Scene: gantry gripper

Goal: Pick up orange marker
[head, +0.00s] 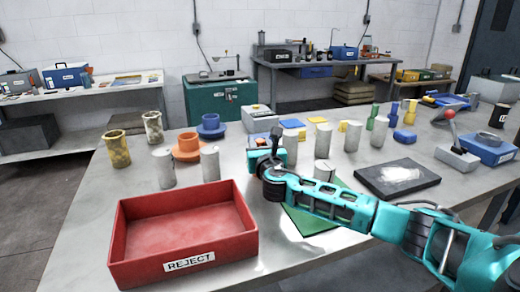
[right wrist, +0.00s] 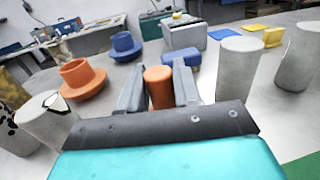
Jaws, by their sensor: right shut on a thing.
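The orange marker (right wrist: 160,88), a short upright-looking cylinder, sits between the two fingers of my right gripper (right wrist: 158,92) in the right wrist view. The fingers are shut on it from both sides. In the head view my right gripper (head: 272,150) is above the middle of the table, and a small bit of orange (head: 261,141) shows at its fingers. Most of the marker is hidden there. My left gripper is not in view.
A red REJECT tray (head: 128,258) stands at the front left. An orange flanged part (head: 187,147) and a blue one (head: 210,126) stand left of the gripper. Grey cylinders (head: 323,140) stand around it. A green mat (head: 312,222) and a dark plate (head: 425,184) lie to the right.

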